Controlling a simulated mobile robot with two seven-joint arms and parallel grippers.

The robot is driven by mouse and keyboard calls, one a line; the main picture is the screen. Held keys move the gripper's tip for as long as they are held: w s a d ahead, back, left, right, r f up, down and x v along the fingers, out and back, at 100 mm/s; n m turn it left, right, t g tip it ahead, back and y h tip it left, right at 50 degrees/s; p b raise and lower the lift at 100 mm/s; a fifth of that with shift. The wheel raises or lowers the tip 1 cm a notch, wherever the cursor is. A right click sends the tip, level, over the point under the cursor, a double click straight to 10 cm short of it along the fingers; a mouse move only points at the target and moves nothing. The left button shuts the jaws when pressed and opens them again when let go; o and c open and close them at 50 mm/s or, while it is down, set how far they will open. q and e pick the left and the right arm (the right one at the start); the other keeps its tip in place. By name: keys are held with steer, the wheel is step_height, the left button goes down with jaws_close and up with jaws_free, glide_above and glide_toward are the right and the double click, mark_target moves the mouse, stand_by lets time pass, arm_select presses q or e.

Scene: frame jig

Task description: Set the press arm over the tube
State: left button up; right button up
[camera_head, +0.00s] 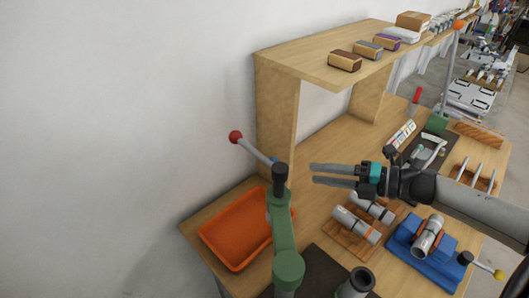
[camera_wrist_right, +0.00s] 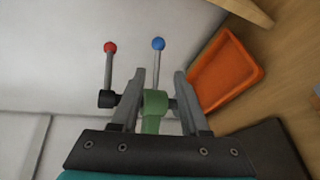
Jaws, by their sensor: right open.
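The green press arm (camera_head: 284,235) stands at the left front of the bench, with a black head at its upper end. My right gripper (camera_head: 313,173) is open and empty, right of the press head. In the right wrist view the green part (camera_wrist_right: 154,112) shows between the open fingers (camera_wrist_right: 159,74); contact cannot be told. A dark upright tube or socket (camera_head: 357,282) stands at the bottom edge, to the right of the press arm, which is not over it. My left gripper is not in view.
An orange tray (camera_head: 236,258) lies left of the press. Grey tubes (camera_head: 356,223) lie on a wooden rack, and another lies in a blue cradle (camera_head: 400,249). A wooden shelf (camera_head: 310,62) with several small blocks stands above the bench at the back.

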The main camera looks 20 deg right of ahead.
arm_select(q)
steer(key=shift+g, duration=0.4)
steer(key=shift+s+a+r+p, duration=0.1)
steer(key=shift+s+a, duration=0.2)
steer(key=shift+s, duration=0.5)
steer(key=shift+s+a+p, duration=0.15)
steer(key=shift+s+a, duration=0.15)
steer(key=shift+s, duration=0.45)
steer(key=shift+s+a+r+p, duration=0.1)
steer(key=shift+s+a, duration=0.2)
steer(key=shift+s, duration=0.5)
arm_select(e)
steer(key=x, duration=1.4)
steer(key=shift+a, duration=0.55)
steer(key=shift+c, duration=0.3)
jaws_close()
